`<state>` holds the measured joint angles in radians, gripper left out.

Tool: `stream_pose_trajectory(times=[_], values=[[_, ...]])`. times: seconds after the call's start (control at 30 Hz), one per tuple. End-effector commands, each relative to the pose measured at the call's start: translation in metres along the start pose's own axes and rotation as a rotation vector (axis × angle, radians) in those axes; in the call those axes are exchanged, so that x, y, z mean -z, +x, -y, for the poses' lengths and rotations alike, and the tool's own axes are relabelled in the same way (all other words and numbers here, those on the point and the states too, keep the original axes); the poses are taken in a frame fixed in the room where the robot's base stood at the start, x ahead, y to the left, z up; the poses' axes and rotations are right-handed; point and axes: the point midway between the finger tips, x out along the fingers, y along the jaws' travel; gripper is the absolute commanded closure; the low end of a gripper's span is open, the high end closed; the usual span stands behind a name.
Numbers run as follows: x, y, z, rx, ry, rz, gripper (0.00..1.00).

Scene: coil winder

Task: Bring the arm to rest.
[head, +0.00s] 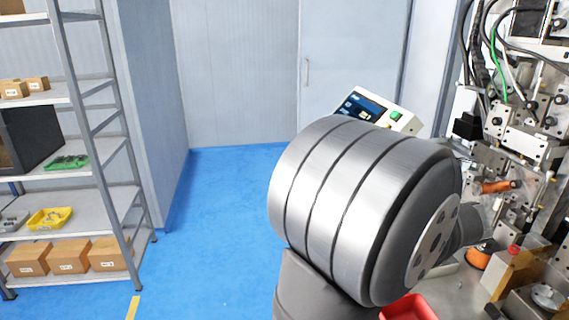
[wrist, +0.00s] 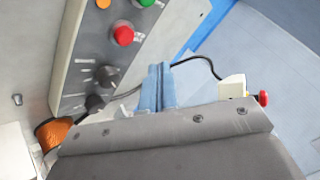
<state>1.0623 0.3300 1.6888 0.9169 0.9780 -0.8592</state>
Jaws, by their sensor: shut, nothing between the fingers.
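In the wrist view my gripper (wrist: 157,88) shows as two light blue fingers side by side, above the edge of its grey housing. The fingers are shut with nothing between them. Behind them is a tilted grey control panel (wrist: 75,63) with a red button, a green button and dark knobs. I cannot tell how far the fingers are from it. In the head view a large silver and dark joint of my arm (head: 345,205) fills the middle right. My gripper is hidden there.
The coil winder (head: 510,130) stands at the right, with a red tray (head: 408,308) low beside my arm. A panel with a screen (head: 375,110) is behind my arm. Shelving (head: 95,95) is at the left. The blue floor (head: 215,225) between is clear.

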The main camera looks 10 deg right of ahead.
Motion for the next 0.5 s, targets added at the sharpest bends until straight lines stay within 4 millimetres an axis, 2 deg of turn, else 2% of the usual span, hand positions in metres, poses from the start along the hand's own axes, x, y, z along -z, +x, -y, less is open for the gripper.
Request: stream_pose_trajectory(times=[0.07,0.3,0.5], values=[[-0.006,0.008,-0.006,0.0,0.004,0.002,1.0],[0.017,-0.023,0.016,-0.002,-0.003,-0.003,1.0],[0.026,-0.036,0.026,-0.001,0.0,-0.001,1.0]])
